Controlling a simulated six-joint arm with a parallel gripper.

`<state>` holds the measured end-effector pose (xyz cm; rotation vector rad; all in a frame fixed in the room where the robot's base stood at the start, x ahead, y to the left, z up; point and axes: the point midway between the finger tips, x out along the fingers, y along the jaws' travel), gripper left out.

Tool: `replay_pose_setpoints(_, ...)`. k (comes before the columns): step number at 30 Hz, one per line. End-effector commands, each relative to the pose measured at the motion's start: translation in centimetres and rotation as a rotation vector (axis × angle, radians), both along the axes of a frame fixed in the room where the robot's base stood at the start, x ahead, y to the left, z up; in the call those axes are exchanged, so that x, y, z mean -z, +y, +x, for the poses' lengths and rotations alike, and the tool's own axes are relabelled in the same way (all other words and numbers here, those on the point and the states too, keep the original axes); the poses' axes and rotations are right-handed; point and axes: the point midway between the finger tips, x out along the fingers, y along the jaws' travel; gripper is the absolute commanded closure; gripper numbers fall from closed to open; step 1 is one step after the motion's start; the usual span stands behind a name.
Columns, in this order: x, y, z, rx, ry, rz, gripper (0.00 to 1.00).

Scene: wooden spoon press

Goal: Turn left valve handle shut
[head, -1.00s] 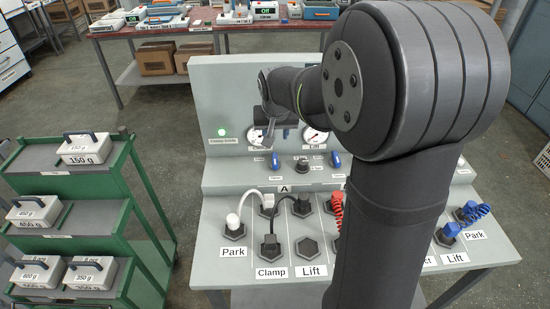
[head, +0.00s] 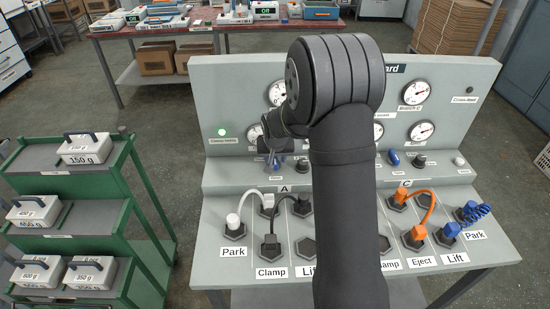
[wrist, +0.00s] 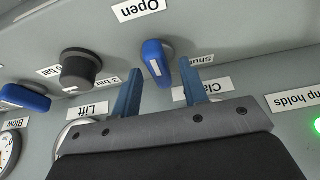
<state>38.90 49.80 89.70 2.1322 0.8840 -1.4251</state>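The left valve handle (wrist: 154,60) is a blue lever on the grey panel, seen upside down in the wrist view. It stands nearly upright in that picture, below the "Open" label (wrist: 138,9), with the "Shut" label (wrist: 196,58) partly hidden to its right. My gripper (wrist: 162,68) is open, its two blue fingers on either side of the handle in that view, with a gap on both sides. Whether the fingertips reach fully around it in depth I cannot tell. In the head view my gripper (head: 275,155) is small, at the panel's left part, and the handle there is hard to separate from the fingers.
Beside the handle are a black knob (wrist: 80,68) and another blue handle (wrist: 22,97). Gauges (head: 416,91) fill the upper panel. Hoses and sockets (head: 235,230) cover the sloped desk below. A green rack with weights (head: 60,195) stands at the left, clear of the panel.

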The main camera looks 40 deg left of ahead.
Motion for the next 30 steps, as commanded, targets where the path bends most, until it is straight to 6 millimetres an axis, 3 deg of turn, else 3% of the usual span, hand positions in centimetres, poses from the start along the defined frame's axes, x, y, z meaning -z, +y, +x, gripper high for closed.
replay_pose_setpoints(11, 0.44, 0.13, 0.14, 0.000, -0.001, 0.001, 0.60)
replay_pose_setpoints(17, 0.43, 0.12, 0.13, 0.001, 0.000, 0.001, 0.99)
replay_pose_setpoints(30, 0.44, 0.15, 0.08, 0.071, -0.001, -0.001, 1.00)
